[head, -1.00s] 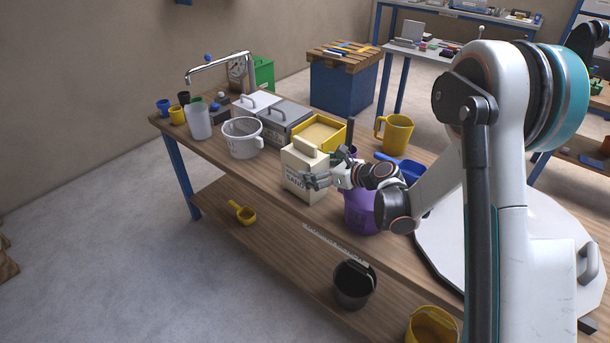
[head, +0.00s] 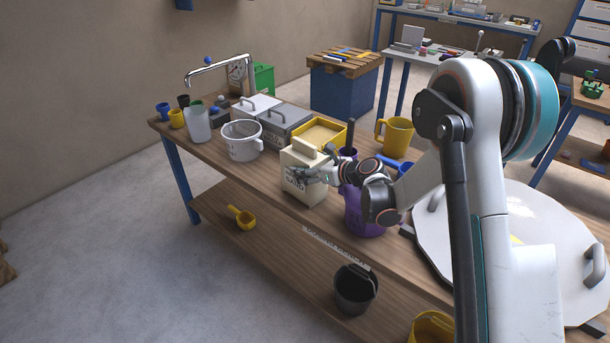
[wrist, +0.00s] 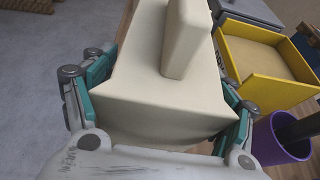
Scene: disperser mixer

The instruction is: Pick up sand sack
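The sand sack (head: 303,184) is a cream, boxy container with a handle on top and the word SAND on its front. It stands upright on the wooden workbench near the front edge. My gripper (head: 312,173) is at the sack from the right side in the head view. In the wrist view the sack (wrist: 170,85) fills the space between the two fingers of my gripper (wrist: 160,110). The fingers lie along both sides of it; the right finger looks pressed against it, and the left finger touches or nearly touches it. The sack's lower part is hidden in the wrist view.
A purple bucket (head: 357,212) stands close right of the sack. A yellow tray of sand (head: 320,132) is just behind it. A white bucket (head: 242,140) and a grey lidded box (head: 286,122) stand to the left. A yellow jug (head: 396,137) is behind right.

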